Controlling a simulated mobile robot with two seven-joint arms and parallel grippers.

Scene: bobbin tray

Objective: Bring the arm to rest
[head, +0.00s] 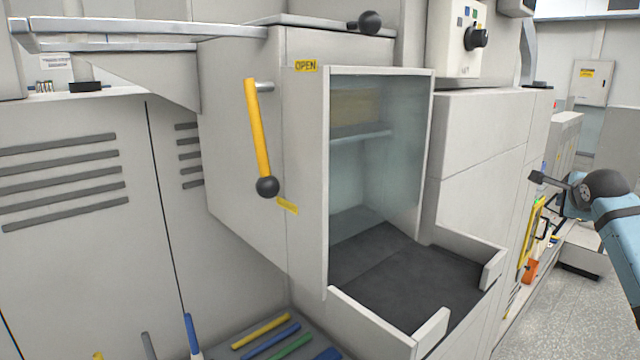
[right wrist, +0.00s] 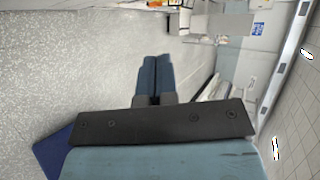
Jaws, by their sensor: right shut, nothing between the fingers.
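My right arm (head: 618,225) is blue with a dark rounded joint and shows at the right edge of the head view. It is clear of the machine's open bay, out over the floor side. In the right wrist view my right gripper (right wrist: 157,62) has its two blue fingers together, with nothing between them. Speckled grey floor lies behind the fingers. My left gripper is in neither view.
A grey machine with a window (head: 378,150), a dark-floored bay (head: 405,270) and a yellow lever (head: 257,128) beside an OPEN label fills the middle. Coloured bars lie at lower left. Speckled floor (head: 570,310) is free at lower right.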

